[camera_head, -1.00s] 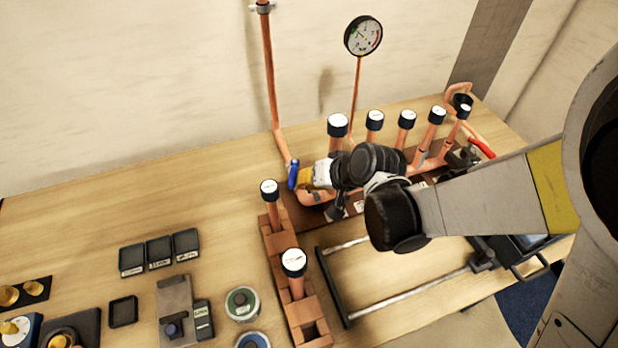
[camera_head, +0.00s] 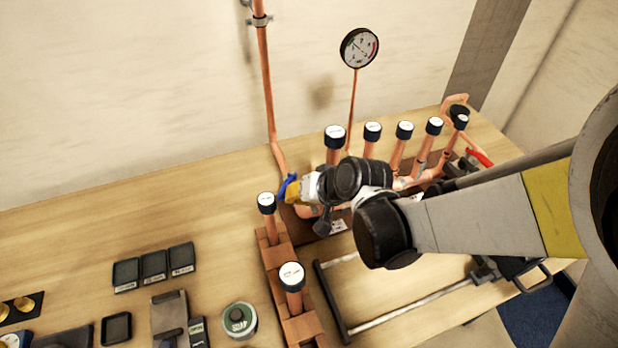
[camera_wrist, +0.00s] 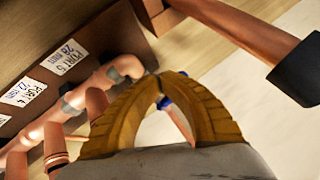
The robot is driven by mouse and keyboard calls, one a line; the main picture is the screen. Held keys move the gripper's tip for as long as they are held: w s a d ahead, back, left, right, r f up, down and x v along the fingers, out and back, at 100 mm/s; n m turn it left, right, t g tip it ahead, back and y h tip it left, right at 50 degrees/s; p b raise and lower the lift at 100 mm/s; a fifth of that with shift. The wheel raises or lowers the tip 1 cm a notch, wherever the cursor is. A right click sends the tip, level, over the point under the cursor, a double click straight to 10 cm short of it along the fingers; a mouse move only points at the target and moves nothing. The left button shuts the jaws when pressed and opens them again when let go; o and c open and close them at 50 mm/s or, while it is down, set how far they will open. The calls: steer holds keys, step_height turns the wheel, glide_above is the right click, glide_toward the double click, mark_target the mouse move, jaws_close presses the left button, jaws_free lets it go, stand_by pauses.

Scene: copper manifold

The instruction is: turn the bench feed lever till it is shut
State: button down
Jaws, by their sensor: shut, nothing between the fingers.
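The blue lever (camera_head: 287,184) sits at the left end of the copper manifold, by the foot of the tall copper pipe (camera_head: 264,85). My gripper (camera_head: 290,191), with yellow fingers, is right at the lever and partly covers it in the head view. In the wrist view the two ribbed fingers (camera_wrist: 159,82) meet at their tips, with nothing held between them. A bit of the blue lever (camera_wrist: 166,103) shows through the gap behind the fingertips. Whether the fingers touch the lever I cannot tell. The valve body is hidden.
Several capped copper stubs (camera_head: 372,135) stand behind my wrist. A gauge (camera_head: 360,48) stands at the wall. A red handle (camera_head: 479,157) is at the right end. Brick-coloured blocks with capped stubs (camera_head: 291,279) stand in front left. Small black trays (camera_head: 154,265) lie further left.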

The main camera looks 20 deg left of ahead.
mark_target(281, 195)
steer(key=shift+s+a+b, duration=0.25)
steer(key=shift+a+b, duration=0.1)
steer(key=shift+a, duration=0.6)
steer(key=shift+s+a+b, duration=0.25)
steer(key=shift+a+b, duration=0.1)
steer(key=shift+a, duration=0.6)
steer(key=v, duration=1.1)
steer(key=s+d+f+m+t+y+b, duration=0.1)
steer(key=d+f+m+t+y+b, duration=0.25)
steer(key=m, duration=0.65)
steer(key=shift+g+h, duration=0.75)
steer(key=shift+g, duration=0.1)
steer(key=b+x, duration=0.1)
steer(key=x, duration=0.2)
steer(key=b+x, duration=0.1)
steer(key=x, duration=0.2)
steer(key=b+x, duration=0.1)
steer(key=x, duration=0.2)
steer(key=shift+d+f+b, duration=0.25)
steer(key=shift+f+b, duration=0.1)
steer(key=shift+f, duration=0.1)
steer(key=shift+w+a+r+b, duration=0.1)
steer(key=shift+w+a+r, duration=0.1)
steer(key=shift+w+a, duration=0.25)
steer(key=shift+w+a+r+b, duration=0.1)
steer(key=shift+w+a+r, duration=0.15)
steer(key=shift+a, duration=0.4)
steer(key=shift+w+a+r+b, duration=0.1)
steer(key=shift+w+a+r, duration=0.15)
steer(key=shift+a, duration=0.3)
